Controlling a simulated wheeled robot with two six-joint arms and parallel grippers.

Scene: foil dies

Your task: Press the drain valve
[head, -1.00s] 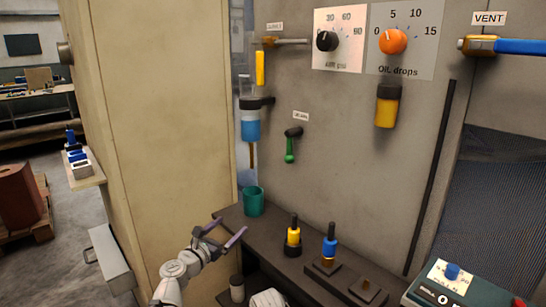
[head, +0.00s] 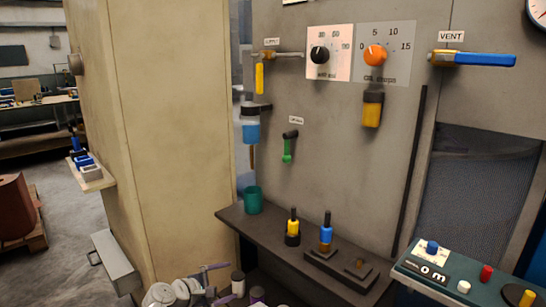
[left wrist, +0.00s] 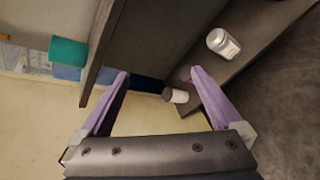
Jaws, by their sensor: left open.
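The drain valve (head: 287,150) is a small green handle hanging from a dark fitting on the grey panel in the head view, under a small, blurred label (head: 296,120). The handle points down. My left gripper (head: 233,281) is low in the head view, below and left of the valve, well apart from it. Its purple fingers are open and empty; they also show in the left wrist view (left wrist: 158,76). The valve does not show in the left wrist view. My right gripper is not in view.
A dark shelf (head: 262,240) juts out below the valve, with a teal cup (head: 253,199) at its left end. A blue cup (head: 250,131) hangs left of the valve. The beige cabinet (head: 180,130) stands left. A white-capped bottle (left wrist: 176,96) is near the left fingertips.

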